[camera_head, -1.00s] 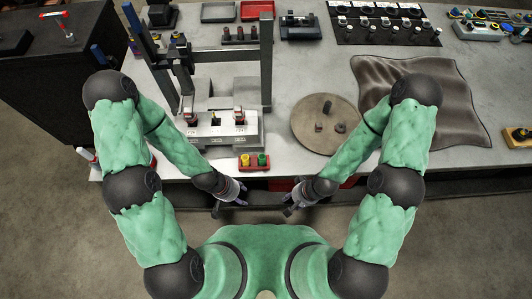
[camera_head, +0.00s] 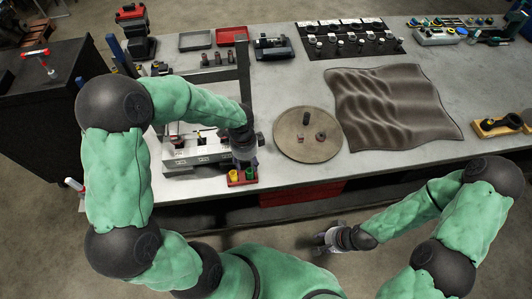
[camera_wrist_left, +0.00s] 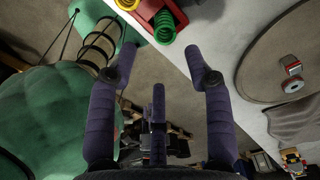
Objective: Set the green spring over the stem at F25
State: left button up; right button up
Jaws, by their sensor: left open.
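The green spring (camera_head: 249,174) stands in a small red tray at the front edge of the bench, to the right of the yellow spring (camera_head: 234,175). In the left wrist view the green spring (camera_wrist_left: 163,24) shows at the top, beyond my fingertips. My left gripper (camera_head: 245,160) is just above and behind the tray in the head view. In the wrist view my left gripper (camera_wrist_left: 164,52) is open with nothing between its fingers. The light-grey block (camera_head: 190,158) is left of the tray, partly hidden by my left arm; the F25 mark is unreadable. My right gripper (camera_head: 325,240) is off the bench's front.
A round plate (camera_head: 290,145) with small parts and a dark rippled cloth (camera_head: 390,105) lie right of the tray. A dark upright frame post (camera_head: 243,75) stands behind my left gripper. A wooden holder (camera_head: 500,125) sits at the right. Bench front is clear between.

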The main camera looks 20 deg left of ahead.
aim_at(249, 170)
pick_arm(q)
jog(key=shift+w+r+m, duration=0.25)
jog(key=shift+r+m, duration=0.25)
jog(key=shift+r, duration=0.15)
jog(key=shift+w+f+b, duration=0.1)
jog(key=shift+f+b, duration=0.4)
jog(key=shift+f, duration=0.05)
notch_tip(249, 170, down, 6)
jog(key=b, duration=0.5)
jog(key=shift+r, duration=0.1)
jog(key=shift+f+b, duration=0.7)
jog(key=shift+f, duration=0.4)
pick_arm(e)
notch_tip(249, 170, down, 7)
jog(key=shift+d+f, duration=0.15)
jog(key=shift+d, duration=0.2)
jog(key=shift+s, duration=0.1)
pick_arm(q)
grip_shut()
jog(key=shift+r, duration=0.1)
notch_tip(249, 170, up, 10)
jog(key=p, duration=0.9)
jog(key=shift+r, duration=0.2)
pick_arm(e)
notch_tip(249, 170, up, 9)
